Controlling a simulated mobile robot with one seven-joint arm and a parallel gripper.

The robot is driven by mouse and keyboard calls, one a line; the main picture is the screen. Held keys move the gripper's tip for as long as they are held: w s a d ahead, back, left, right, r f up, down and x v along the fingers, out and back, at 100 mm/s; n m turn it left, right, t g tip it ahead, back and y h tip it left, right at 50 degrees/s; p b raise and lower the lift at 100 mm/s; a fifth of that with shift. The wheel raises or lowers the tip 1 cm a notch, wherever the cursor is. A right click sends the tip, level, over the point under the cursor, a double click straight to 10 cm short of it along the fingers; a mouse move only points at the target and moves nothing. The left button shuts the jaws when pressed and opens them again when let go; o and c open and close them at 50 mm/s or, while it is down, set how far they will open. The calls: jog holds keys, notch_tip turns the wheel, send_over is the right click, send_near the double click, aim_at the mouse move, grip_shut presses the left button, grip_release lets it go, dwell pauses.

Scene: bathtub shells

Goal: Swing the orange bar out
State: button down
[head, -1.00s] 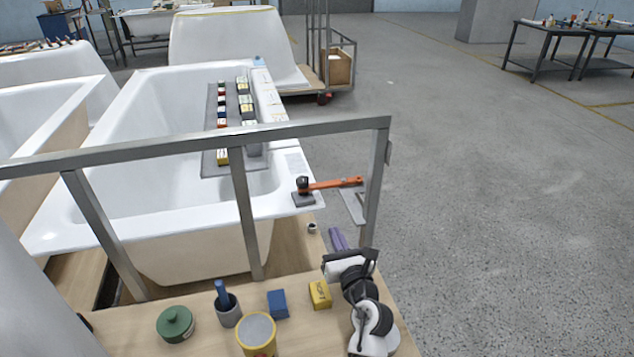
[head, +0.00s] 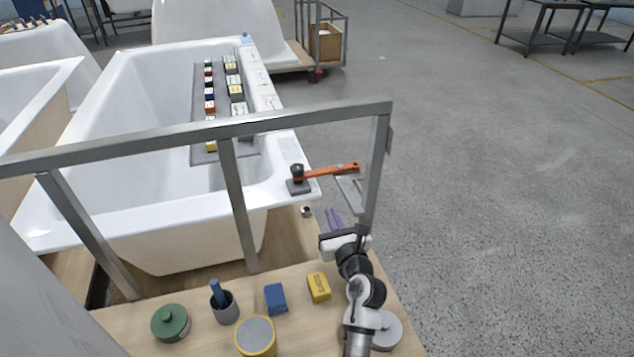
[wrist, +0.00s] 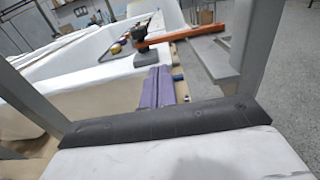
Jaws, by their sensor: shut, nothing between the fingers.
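The orange bar (head: 332,170) points right from a black pivot knob (head: 297,173) on a dark base plate at the near right corner of the white tub (head: 190,221). Its free end reaches past the tub's rim, close to the grey frame post. In the wrist view the bar (wrist: 190,33) lies ahead of my fingers, with the knob (wrist: 141,41) at its left end. My gripper (head: 332,212) has purple fingers, closed together and empty. It is below and nearer than the bar, apart from it. The fingers also show in the wrist view (wrist: 156,86).
A grey metal frame (head: 200,133) with a top rail and posts crosses in front of the tub. A yellow box (head: 318,287), blue block (head: 275,298), grey cup (head: 224,310), green pot (head: 170,322) and yellow can (head: 256,337) stand on the wooden surface. The floor at right is clear.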

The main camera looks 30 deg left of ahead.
aim_at(314, 176)
jog(key=p+x, duration=0.2)
jog(key=x, duration=1.1)
jog(key=shift+w+a+p, duration=0.15)
jog(key=shift+a+p, duration=0.1)
jog(key=shift+p, duration=0.15)
jog(key=shift+w, duration=0.2)
